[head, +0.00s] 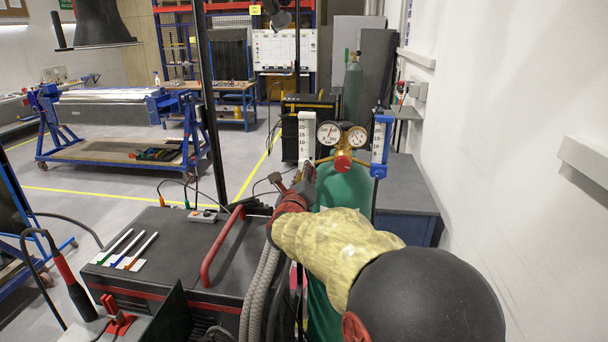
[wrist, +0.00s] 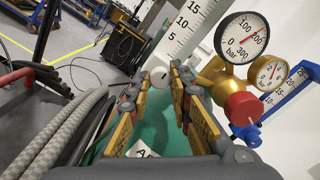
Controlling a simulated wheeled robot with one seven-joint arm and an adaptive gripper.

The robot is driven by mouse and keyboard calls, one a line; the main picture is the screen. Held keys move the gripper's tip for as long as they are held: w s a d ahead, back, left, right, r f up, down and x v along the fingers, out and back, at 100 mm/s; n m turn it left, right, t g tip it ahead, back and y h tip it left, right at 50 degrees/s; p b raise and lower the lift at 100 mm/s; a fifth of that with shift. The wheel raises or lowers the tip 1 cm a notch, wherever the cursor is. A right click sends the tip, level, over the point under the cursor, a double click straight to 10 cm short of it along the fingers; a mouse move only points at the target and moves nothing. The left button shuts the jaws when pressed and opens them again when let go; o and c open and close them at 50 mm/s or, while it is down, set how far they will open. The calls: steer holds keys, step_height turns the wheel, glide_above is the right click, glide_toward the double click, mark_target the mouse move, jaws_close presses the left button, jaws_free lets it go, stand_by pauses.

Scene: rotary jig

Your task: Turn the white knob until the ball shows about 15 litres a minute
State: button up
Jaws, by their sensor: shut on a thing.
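The white knob (wrist: 160,77) sits at the foot of the white flowmeter (wrist: 190,32). My gripper (wrist: 166,84) is shut on the knob, one finger on each side. In the head view the white flowmeter (head: 306,137) stands left of the gauges, with my gripper (head: 309,174) at its lower end and the knob hidden behind it. The scale figures 5, 10 and 15 show in the wrist view, but I cannot make out the ball or its height in either view.
A brass regulator with two gauges (head: 330,133) and a red knob (head: 342,162) is close on the right. A blue flowmeter (head: 380,145) hangs beyond it. A green cylinder (head: 345,190) stands below. A dark welding machine (head: 170,255) with a red handle and grey hoses is left.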

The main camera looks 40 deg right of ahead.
jaws_close()
steer(key=shift+n, duration=0.3)
steer(key=shift+f+n+p, duration=0.15)
steer(key=shift+n+p, duration=4.2)
steer(key=shift+n, duration=13.15)
